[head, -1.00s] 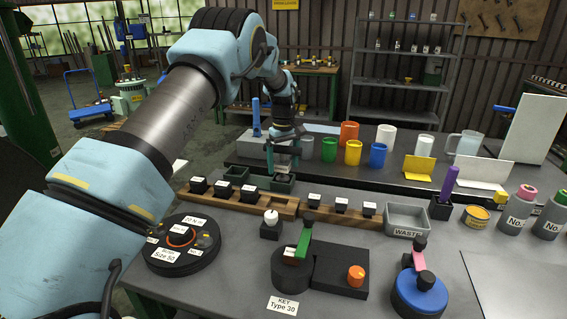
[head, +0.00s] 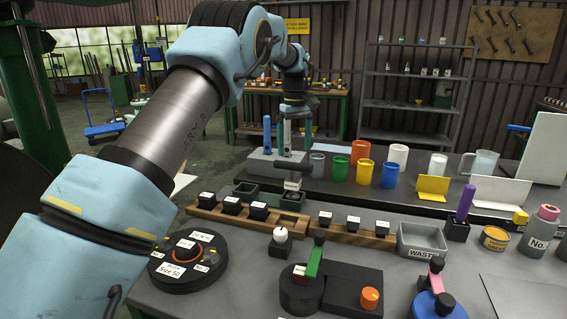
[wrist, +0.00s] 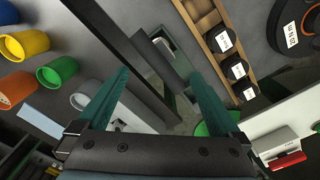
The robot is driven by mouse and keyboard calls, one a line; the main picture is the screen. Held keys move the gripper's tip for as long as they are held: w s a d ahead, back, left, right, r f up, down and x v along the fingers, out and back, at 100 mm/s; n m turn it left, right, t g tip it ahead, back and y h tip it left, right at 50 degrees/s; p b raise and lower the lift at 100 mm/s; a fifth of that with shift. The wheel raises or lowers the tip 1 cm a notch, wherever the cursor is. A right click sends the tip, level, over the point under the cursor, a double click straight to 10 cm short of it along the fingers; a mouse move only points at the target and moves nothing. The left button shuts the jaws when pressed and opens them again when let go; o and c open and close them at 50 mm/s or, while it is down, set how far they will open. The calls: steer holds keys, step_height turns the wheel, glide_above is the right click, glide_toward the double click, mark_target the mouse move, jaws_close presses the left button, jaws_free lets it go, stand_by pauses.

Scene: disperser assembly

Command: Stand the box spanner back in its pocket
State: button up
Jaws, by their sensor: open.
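The box spanner appears to be the dark bar (head: 294,167) lying crosswise below my gripper, with a short pale stub under it. It stands at the dark green compartments (head: 265,197) behind the wooden rack; I cannot tell how deep its lower end sits. In the wrist view the dark bar (wrist: 160,62) lies beyond and between my fingertips, with the pale part and green compartment partly hidden under it. My gripper (head: 294,153) is open above the bar, teal fingers apart; it also shows in the wrist view (wrist: 157,73). No hold on the bar is visible.
A wooden rack (head: 289,228) with labelled black blocks is in front. A grey block with a blue upright tool (head: 267,133) and several coloured cups (head: 365,172) stand behind. The grey waste bin (head: 422,240) is to the right. A dark table edge (wrist: 105,35) runs beneath the gripper.

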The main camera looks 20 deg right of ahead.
steer(key=shift+r, duration=0.2)
steer(key=shift+w+a, duration=0.1)
steer(key=shift+a, duration=0.1)
steer(key=a+f, duration=0.1)
steer(key=a, duration=2.5)
steer(key=s+a+f+m, duration=0.1)
steer(key=s+a+f, duration=0.1)
steer(key=s+a, duration=0.7)
steer(key=s+a+f+t, duration=0.1)
steer(key=s+a+f, duration=0.2)
steer(key=s+a, duration=0.6)
steer(key=shift+s+a+f+m+t, duration=0.2)
steer(key=shift+s+m+t, duration=0.15)
steer(key=shift+s, duration=0.4)
